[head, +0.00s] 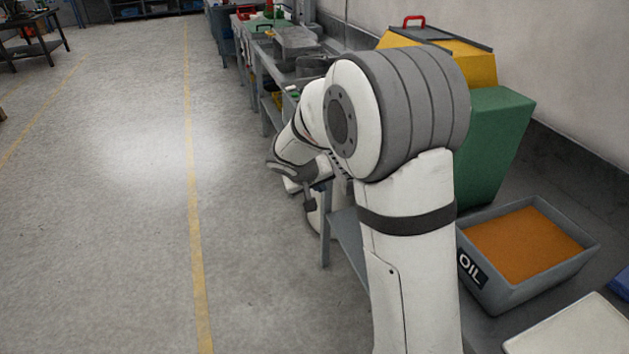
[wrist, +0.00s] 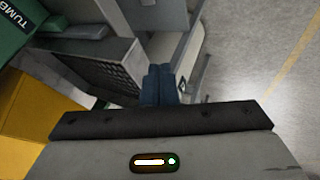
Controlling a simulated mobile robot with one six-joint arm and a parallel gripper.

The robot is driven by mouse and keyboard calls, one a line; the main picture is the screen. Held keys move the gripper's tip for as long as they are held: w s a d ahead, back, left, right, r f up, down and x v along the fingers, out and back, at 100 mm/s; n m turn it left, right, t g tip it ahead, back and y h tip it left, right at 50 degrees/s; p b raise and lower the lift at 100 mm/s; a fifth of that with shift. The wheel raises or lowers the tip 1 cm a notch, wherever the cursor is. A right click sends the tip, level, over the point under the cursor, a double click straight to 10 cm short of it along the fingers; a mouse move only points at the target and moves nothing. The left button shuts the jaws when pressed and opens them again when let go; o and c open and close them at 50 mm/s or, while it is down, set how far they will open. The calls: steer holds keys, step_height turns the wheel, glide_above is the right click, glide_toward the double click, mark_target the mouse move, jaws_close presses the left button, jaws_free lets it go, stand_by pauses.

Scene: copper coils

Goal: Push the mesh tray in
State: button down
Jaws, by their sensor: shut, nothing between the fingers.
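The mesh tray (wrist: 88,50) is a grey box with a dark perforated panel, left of centre in the wrist view beside a green housing (wrist: 22,30) with partly visible lettering "TUMB". My gripper (wrist: 158,84) is shut and empty, its blue fingers together. The fingertips appear right beside the tray's right-hand end; I cannot tell whether they touch it. In the head view my arm hides the tray, and the gripper is mostly hidden behind the arm.
A yellow housing (wrist: 30,120) lies at the left in the wrist view. In the head view a green machine (head: 495,140) and a grey OIL bin (head: 515,292) with orange contents stand on the bench at right. The floor (head: 110,220) at left is clear.

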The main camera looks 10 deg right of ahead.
mark_target(344, 193)
steer(key=w+d+f, duration=0.1)
steer(key=d, duration=0.1)
steer(key=w+d+f+p, duration=0.1)
steer(key=d+f, duration=0.1)
steer(key=w+d+f, duration=0.1)
steer(key=d, duration=0.1)
steer(key=shift+w+f, duration=0.15)
steer(key=shift+d, duration=0.1)
